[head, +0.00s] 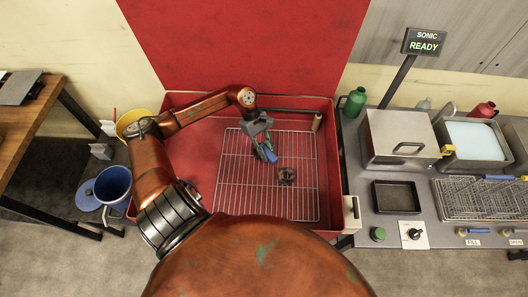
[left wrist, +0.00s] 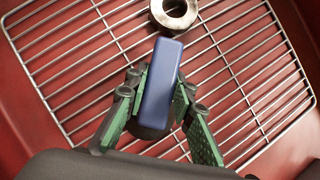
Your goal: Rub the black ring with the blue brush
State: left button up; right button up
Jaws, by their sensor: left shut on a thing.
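The blue brush (head: 270,156) is held in my left gripper (head: 264,149) over the wire rack in the red basin. In the left wrist view, the long blue block of the brush (left wrist: 160,85) sits between the green finger pads of my left gripper (left wrist: 155,98), which is shut on it. The ring (head: 287,176) lies on the rack, just right of and below the brush in the head view, dark there. In the left wrist view the ring (left wrist: 187,20) looks greyish and lies beyond the brush's far end. I cannot tell whether they touch. The bristles are hidden.
A grey bench at right holds a metal box (head: 398,135), a dark tray (head: 396,196) and a wire basket (head: 480,199). A blue bucket (head: 113,184) and a yellow one (head: 132,121) stand left.

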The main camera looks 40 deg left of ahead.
pick_arm(q)
jog(key=shift+r+p, duration=1.35)
jog(key=shift+r, duration=1.65)
jog(key=shift+r+p, duration=0.35)
jog(key=shift+r, duration=1.2)
